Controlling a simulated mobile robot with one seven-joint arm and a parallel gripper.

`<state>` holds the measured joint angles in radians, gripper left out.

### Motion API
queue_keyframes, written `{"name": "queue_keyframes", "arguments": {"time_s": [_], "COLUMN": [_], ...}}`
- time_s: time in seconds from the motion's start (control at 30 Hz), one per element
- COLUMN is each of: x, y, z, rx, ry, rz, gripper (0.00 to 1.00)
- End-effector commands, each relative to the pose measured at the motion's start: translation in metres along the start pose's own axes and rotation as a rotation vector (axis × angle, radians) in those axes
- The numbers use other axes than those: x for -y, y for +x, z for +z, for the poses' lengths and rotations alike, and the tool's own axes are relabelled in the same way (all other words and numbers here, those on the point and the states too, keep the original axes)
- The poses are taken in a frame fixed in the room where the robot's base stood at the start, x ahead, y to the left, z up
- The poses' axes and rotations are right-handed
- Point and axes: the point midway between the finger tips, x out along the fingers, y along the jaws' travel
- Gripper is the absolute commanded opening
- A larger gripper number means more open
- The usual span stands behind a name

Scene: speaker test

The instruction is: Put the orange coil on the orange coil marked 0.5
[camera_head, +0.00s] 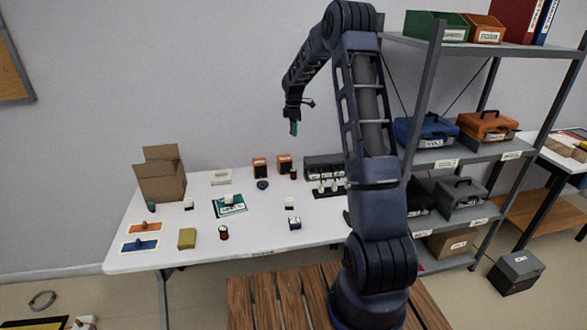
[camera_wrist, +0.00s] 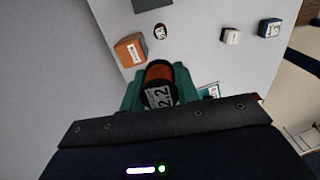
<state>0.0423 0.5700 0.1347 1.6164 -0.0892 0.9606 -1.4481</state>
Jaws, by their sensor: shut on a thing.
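My gripper (camera_head: 294,128) is high above the back of the white table. In the wrist view its teal fingers (camera_wrist: 160,88) are shut on an orange coil (camera_wrist: 158,72) with a dark rim and a white label reading 2.2. The held coil cannot be made out in the head view. A small dark-reddish coil (camera_head: 293,174) stands on the table beside the right orange box; in the wrist view it seems to be the round piece with a white label (camera_wrist: 160,31). Another dark-and-red coil (camera_head: 223,233) stands near the front edge. I cannot read a 0.5 mark on either.
A cardboard box (camera_head: 162,183) is left; a shelf (camera_head: 485,155) is right.

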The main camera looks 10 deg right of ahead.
Motion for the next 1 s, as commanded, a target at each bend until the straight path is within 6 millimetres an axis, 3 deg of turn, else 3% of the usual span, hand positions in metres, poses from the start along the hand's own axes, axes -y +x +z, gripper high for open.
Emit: {"name": "queue_keyframes", "arguments": {"time_s": [0.53, 1.0], "x": [0.001, 0.002], "y": [0.118, 0.159], "z": [0.0, -0.001], "rx": [0.0, 0.0], "ry": [0.0, -0.001], "rz": [-0.003, -0.003], "gripper": [0.08, 0.08]}}
